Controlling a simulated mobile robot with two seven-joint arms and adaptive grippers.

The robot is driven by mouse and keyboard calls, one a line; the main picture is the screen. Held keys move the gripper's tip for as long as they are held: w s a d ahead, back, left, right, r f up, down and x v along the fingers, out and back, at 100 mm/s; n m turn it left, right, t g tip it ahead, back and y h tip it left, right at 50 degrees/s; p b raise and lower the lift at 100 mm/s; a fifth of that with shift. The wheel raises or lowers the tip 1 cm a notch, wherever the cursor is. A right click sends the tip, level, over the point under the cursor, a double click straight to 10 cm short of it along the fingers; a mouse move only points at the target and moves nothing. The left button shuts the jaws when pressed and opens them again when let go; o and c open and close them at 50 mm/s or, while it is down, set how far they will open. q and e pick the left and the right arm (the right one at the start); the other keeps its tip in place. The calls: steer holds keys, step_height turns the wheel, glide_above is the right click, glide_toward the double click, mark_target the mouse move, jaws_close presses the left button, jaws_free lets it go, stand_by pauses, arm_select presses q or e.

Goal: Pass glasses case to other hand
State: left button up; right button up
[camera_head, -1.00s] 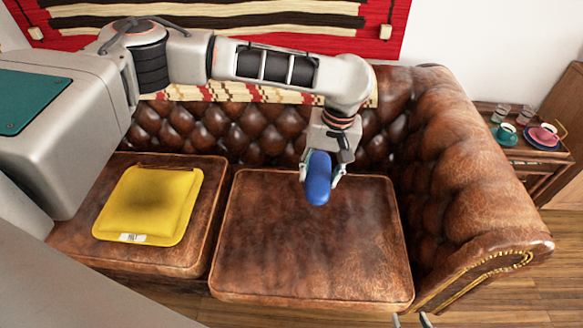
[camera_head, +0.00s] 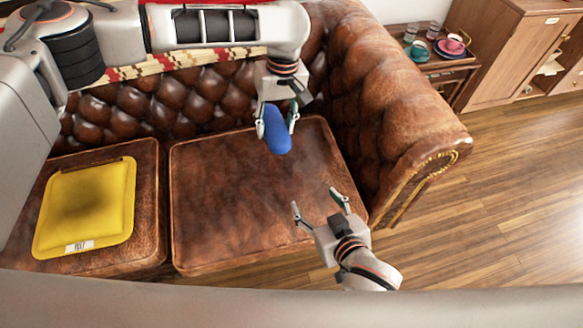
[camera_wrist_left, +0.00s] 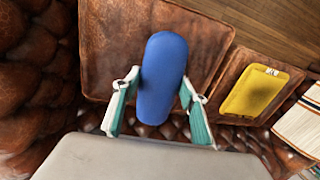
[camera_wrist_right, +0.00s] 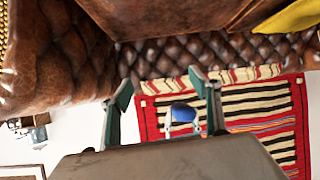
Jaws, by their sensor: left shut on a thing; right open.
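The blue glasses case (camera_head: 277,131) is an oblong with rounded ends. My left gripper (camera_head: 277,118) is shut on it, one finger on each side, and holds it above the right seat cushion of the sofa. In the left wrist view the case (camera_wrist_left: 162,80) sticks out between the fingers (camera_wrist_left: 160,105). My right gripper (camera_head: 320,203) is open and empty over the front right corner of that cushion, apart from the case. In the right wrist view the case (camera_wrist_right: 183,113) shows beyond the open fingers (camera_wrist_right: 160,90).
The brown leather sofa (camera_head: 230,190) has a high tufted back and a rolled right arm (camera_head: 400,110). A yellow folder-like item (camera_head: 88,205) lies on the left cushion. A side table (camera_head: 440,63) with cups stands beyond the sofa arm. Wooden floor (camera_head: 500,200) is free at right.

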steer(key=m+t, duration=0.1)
steer(key=t, duration=0.1)
glide_toward(280, 148)
steer(key=x, duration=1.1)
steer(key=shift+w+a+f, duration=0.1)
steer(key=shift+w, duration=0.05)
steer(key=c, duration=1.2)
arm_select(q)
steer(key=o, duration=1.2)
arm_select(e)
steer(key=shift+c, duration=0.2)
arm_select(q)
steer(key=shift+r, duration=0.15)
